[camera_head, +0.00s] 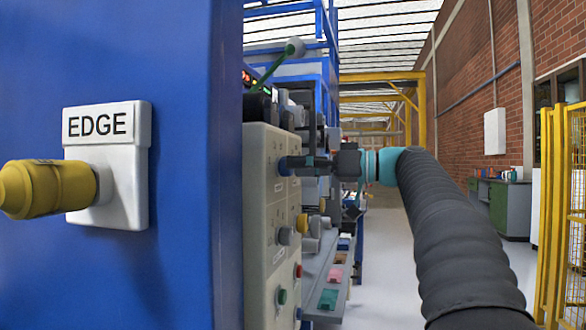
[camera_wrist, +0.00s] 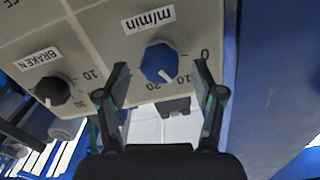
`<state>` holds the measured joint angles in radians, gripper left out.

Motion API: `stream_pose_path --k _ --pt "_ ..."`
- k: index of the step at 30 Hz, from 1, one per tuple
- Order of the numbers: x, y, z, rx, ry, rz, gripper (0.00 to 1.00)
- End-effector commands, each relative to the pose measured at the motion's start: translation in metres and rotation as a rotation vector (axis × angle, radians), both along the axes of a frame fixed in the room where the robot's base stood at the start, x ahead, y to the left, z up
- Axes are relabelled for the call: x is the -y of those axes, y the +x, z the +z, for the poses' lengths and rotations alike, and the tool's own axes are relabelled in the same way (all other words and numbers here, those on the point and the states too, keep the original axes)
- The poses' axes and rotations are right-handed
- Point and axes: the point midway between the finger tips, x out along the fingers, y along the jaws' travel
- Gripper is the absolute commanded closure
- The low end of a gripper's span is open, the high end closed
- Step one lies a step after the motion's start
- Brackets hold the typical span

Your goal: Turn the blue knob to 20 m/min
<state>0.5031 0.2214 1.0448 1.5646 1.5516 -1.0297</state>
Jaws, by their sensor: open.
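The blue knob (camera_wrist: 158,62) is on the cream panel under an upside-down "m/min" label (camera_wrist: 148,19) in the wrist view. Its white mark points down and slightly right, seemingly between the printed 10 and 20. The 0 stands to its right. My gripper (camera_wrist: 160,68) is open, with one finger on each side of the knob. I cannot tell whether either finger touches it. In the head view my gripper (camera_head: 305,165) reaches leftward to the panel, and the blue knob (camera_head: 283,166) is a small patch at its tips.
A black knob (camera_wrist: 53,91) labelled "BRAKEN" sits left of the blue knob in the wrist view. A blue cabinet wall (camera_head: 185,270) stands at left. The aisle floor (camera_head: 385,260) is clear.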

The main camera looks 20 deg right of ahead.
Motion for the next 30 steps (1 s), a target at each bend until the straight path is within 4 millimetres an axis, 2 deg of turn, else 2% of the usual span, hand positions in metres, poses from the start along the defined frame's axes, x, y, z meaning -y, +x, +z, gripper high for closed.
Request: stream_pose_path --k 6,15,17,21,23,30 --pt "-0.014 0.008 0.0 0.0 0.0 0.001 0.32" --pt "-0.016 0.009 0.0 0.0 0.0 0.0 0.32" --pt "-0.016 0.009 0.0 0.0 0.0 0.0 0.45" --pt "-0.016 0.009 0.0 0.0 0.0 0.0 0.8" --pt "-0.016 0.009 0.0 0.0 0.0 0.0 0.93" --pt "-0.016 0.009 0.0 -0.01 0.006 0.0 0.92"
